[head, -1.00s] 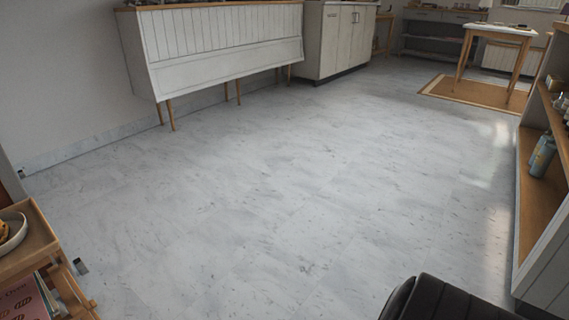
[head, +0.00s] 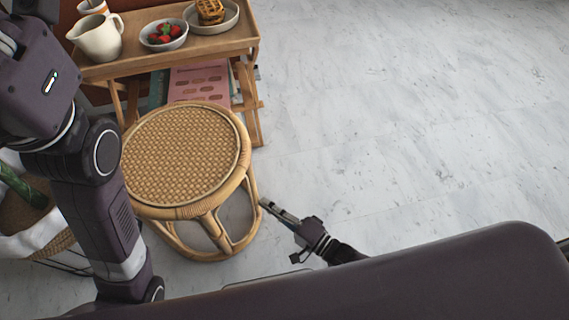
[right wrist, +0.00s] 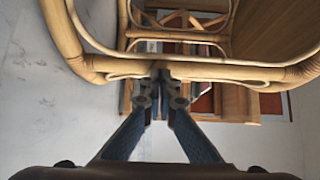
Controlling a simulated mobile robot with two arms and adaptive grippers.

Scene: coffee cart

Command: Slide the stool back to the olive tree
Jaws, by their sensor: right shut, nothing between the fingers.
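The round rattan stool (head: 185,155) with a woven seat stands upright on the floor in the head view, in front of the wooden tray stand. A pale basket or pot (head: 28,228) with a green stem (head: 18,185), likely the olive tree's, is partly visible at the left edge behind my left arm; its crown is out of view. My right gripper (head: 267,206) is shut and empty, low at the stool's right side. In the right wrist view its fingertips (right wrist: 160,98) meet in front of the stool's curved rattan rail (right wrist: 205,72); I cannot tell whether they touch it. My left gripper does not show.
The wooden tray stand (head: 225,45) behind the stool bears a cream jug (head: 97,38), a bowl of strawberries (head: 164,36) and a plate of waffles (head: 211,14). Books (head: 195,84) sit below. Marble floor (head: 400,130) to the right is clear.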

